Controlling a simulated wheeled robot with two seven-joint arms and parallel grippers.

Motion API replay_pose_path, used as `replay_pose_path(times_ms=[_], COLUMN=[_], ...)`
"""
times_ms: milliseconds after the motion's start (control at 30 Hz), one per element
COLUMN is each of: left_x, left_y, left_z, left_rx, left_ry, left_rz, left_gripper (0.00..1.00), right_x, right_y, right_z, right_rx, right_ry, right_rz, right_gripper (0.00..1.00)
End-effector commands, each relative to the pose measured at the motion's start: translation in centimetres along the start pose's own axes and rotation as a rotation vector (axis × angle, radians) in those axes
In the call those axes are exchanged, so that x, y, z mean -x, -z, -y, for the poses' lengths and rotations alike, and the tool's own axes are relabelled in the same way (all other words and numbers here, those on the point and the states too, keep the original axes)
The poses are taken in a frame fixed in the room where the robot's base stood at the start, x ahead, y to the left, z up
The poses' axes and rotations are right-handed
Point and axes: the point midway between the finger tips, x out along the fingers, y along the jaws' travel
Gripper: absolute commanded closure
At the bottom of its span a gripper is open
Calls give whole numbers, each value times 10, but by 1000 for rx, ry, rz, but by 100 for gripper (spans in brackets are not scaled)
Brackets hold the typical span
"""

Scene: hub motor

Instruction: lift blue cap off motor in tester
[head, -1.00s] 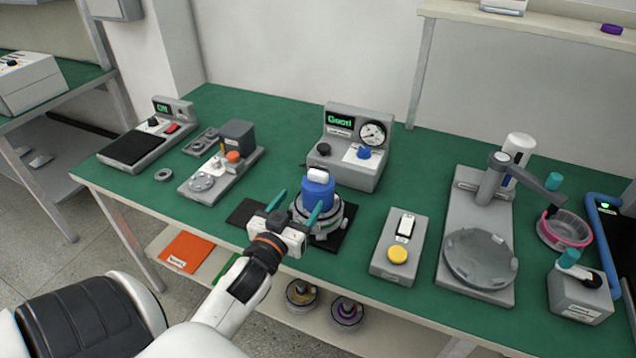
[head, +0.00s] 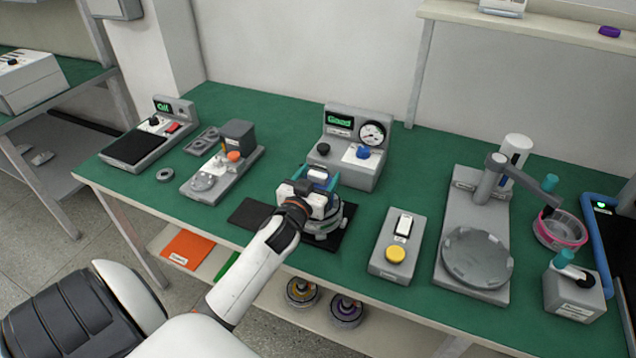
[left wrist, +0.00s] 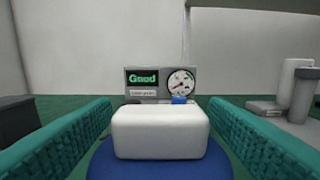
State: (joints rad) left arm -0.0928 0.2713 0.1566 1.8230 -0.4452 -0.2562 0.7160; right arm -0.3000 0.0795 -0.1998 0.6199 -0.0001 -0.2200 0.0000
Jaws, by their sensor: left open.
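The blue cap (left wrist: 110,168) has a white block-shaped handle (left wrist: 160,131) on top. It sits on the grey motor (head: 336,222), which stands on the black mat in front of the tester (head: 350,150). The tester's screen reads "Good". My left gripper (head: 318,178) is at the cap, with its teal fingers open on either side of the white handle. In the left wrist view the fingers (left wrist: 160,130) show gaps to the handle. In the head view my gripper hides much of the cap. My right gripper is not in view.
A grey box with a yellow button (head: 396,254) stands right of the motor. A press-like stand with a round dish (head: 478,258) is further right. A fixture with an orange knob (head: 234,156) is at left. Several small parts lie around; the green table between is clear.

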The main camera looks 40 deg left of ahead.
Motion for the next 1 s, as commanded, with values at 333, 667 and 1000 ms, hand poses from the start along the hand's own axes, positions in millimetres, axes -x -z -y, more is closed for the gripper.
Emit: replay_pose_path(times_ms=[333, 667, 1000], left_x=[1, 0, 0], left_y=[0, -2, -61], left_z=[0, 0, 0], left_rx=[0, -1, -2], left_ry=[0, 1, 3], left_rz=[0, 2, 7], left_gripper=[69, 83, 83], right_x=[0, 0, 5], right_y=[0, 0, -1], right_z=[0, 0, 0], right_rx=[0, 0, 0], right_ry=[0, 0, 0], right_rz=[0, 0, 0], right_gripper=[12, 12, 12])
